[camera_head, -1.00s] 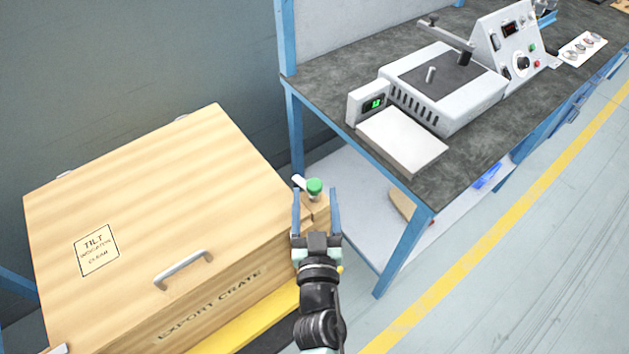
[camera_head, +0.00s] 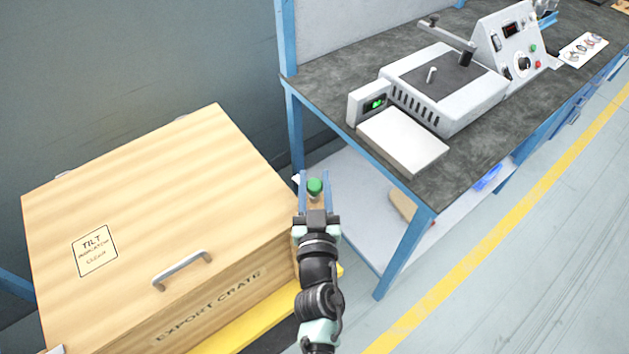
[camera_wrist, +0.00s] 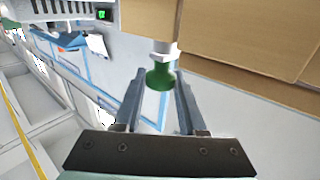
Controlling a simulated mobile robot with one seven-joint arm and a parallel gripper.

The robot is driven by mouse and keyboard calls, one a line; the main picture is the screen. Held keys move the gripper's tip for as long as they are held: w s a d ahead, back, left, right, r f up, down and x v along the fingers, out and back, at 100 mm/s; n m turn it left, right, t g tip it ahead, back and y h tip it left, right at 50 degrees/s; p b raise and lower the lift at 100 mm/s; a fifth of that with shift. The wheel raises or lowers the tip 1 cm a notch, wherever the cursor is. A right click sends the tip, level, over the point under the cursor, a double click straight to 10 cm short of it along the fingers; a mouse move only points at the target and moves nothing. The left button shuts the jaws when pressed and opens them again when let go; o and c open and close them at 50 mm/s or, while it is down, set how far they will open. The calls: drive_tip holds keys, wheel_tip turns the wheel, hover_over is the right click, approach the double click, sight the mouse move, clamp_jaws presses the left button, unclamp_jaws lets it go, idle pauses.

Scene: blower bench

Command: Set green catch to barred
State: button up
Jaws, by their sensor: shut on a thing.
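The green catch (camera_head: 315,186) is a round green knob at the right side of the wooden export crate (camera_head: 150,215). In the wrist view the green knob (camera_wrist: 160,76) sits on a pale stem beside the crate's wooden edge. My gripper (camera_head: 315,187) has one finger on each side of the knob and is shut on it. The wrist view shows the fingers (camera_wrist: 160,88) flanking the knob closely. The catch's lever and mount are mostly hidden by the fingers, so I cannot tell its setting.
A workbench (camera_head: 330,75) with blue legs stands right of the crate, carrying a white machine (camera_head: 450,110). Its lower shelf (camera_head: 350,190) is close to my gripper. The crate lid has a metal handle (camera_head: 182,269). Grey floor is open at the right.

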clamp_jaws()
